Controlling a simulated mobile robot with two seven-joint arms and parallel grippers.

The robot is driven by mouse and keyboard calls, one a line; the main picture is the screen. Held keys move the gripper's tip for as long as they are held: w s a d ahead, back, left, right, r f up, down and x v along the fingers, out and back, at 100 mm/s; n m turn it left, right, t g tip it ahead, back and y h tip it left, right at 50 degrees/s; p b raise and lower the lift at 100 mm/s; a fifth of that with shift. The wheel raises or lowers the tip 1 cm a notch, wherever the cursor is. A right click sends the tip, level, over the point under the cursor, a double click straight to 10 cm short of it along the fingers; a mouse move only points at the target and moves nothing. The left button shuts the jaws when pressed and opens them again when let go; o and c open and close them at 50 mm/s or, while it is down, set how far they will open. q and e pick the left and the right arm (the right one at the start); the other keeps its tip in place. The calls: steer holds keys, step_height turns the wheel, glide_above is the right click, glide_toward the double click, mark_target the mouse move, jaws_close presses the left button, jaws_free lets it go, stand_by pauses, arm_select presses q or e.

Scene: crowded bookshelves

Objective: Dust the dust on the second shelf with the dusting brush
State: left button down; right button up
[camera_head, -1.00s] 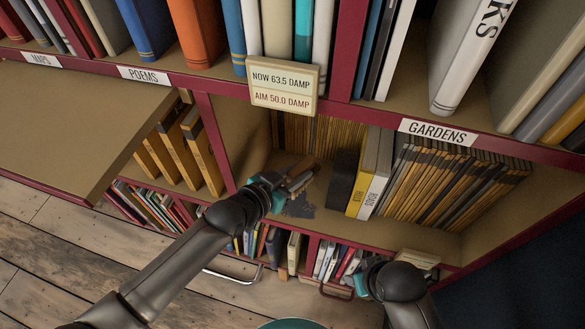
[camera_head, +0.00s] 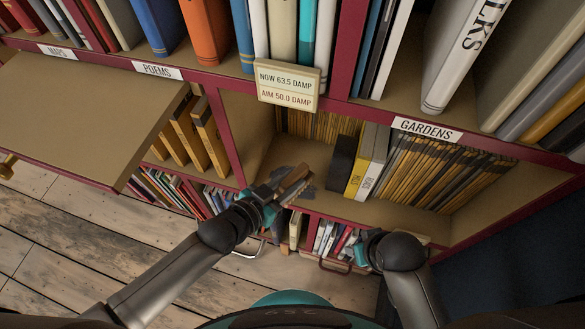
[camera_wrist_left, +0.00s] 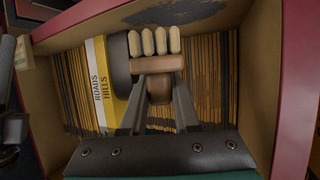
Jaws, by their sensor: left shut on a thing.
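My left gripper (camera_head: 279,191) is shut on the dusting brush (camera_head: 293,180), which has a brown wooden part and pale bristle tufts. It is at the front of the open bay on the second shelf (camera_head: 315,153). A dark grey dust patch (camera_head: 308,185) lies on the shelf board around the brush, partly hidden by it. In the left wrist view the brush (camera_wrist_left: 156,64) sits between the fingers, tufts towards the dust (camera_wrist_left: 180,12). Whether the tufts touch the board is unclear. My right arm shows at lower right; its jaws are not visible.
A dark book (camera_head: 340,166), yellow and white books and several thin brown volumes (camera_head: 425,178) stand right of the dust. A sign (camera_head: 288,85) reading "NOW 63.5 DAMP, AIM 50.0 DAMP" hangs above. A tan board (camera_head: 90,115) juts out at left.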

arm_select(q)
steer(key=shift+s+a+r, duration=0.1)
steer(key=shift+s, duration=0.2)
steer(key=shift+s+d+r+p, duration=0.1)
steer(key=shift+s+d+p, duration=0.15)
steer(key=shift+d+p, duration=0.4)
steer(key=shift+w+d, duration=0.1)
steer(key=shift+d, duration=0.15)
steer(key=shift+w+d+r+b, duration=0.1)
steer(key=shift+w+d+b, duration=0.3)
steer(key=shift+w, duration=0.85)
steer(key=shift+w+d+b, duration=0.4)
steer(key=shift+w+b, duration=0.05)
steer(key=shift+w, duration=0.75)
steer(key=shift+w+d+r+b, duration=0.1)
steer(key=shift+w+d+b, duration=0.3)
steer(key=shift+w, duration=0.85)
step_height(320, 180, up, 6)
steer(key=p, duration=0.6)
